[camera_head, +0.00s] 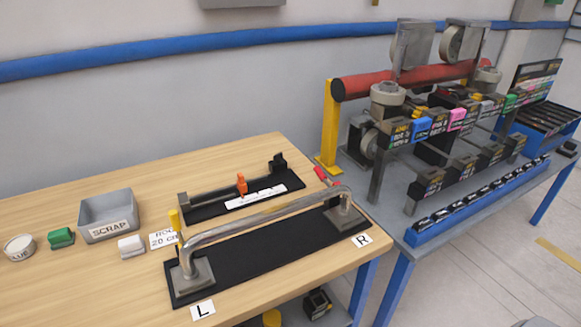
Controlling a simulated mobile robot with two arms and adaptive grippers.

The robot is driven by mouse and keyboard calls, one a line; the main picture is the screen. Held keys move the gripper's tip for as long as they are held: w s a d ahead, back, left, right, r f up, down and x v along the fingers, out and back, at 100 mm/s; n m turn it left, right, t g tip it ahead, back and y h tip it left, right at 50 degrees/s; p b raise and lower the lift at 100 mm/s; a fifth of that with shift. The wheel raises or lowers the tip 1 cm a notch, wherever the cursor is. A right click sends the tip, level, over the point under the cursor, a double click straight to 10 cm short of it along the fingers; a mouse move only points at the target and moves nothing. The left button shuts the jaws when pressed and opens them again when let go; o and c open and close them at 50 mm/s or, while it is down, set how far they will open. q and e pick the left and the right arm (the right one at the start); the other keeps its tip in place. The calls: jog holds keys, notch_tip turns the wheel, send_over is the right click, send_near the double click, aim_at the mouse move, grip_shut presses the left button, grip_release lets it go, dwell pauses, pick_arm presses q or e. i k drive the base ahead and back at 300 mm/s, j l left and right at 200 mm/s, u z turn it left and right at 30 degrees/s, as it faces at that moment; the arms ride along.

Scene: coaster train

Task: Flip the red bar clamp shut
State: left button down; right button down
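A small red clamp lever (321,174) stands tilted behind the right end of a bent metal grab bar (262,215). It leans up and to the left, clear of the bar as far as I can see. Its base is partly hidden by the bar. A yellow upright piece (175,221) stands at the bar's left end. The bar rests with its two end plates on a black board (250,258), between cards marked L (203,309) and R (361,240). Neither of my grippers is in view.
Behind the bar, a black fixture (205,209) holds a rod and an orange piece (241,184). A grey SCRAP bin (109,213), a green block (61,238), a white block (131,246) and a round cup (19,247) stand left. A machine bench (450,190) adjoins right.

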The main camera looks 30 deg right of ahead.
aim_at(321, 176)
jog(key=l+u, duration=0.1)
jog(key=l, duration=0.45)
jog(key=l+u, duration=0.1)
jog(key=l, duration=0.45)
jog(key=k+l+u, duration=0.15)
jog(key=l, duration=0.4)
jog(key=k+l+u, duration=0.1)
jog(key=l, duration=0.45)
jog(key=k+l+u, duration=0.1)
jog(key=l, duration=0.45)
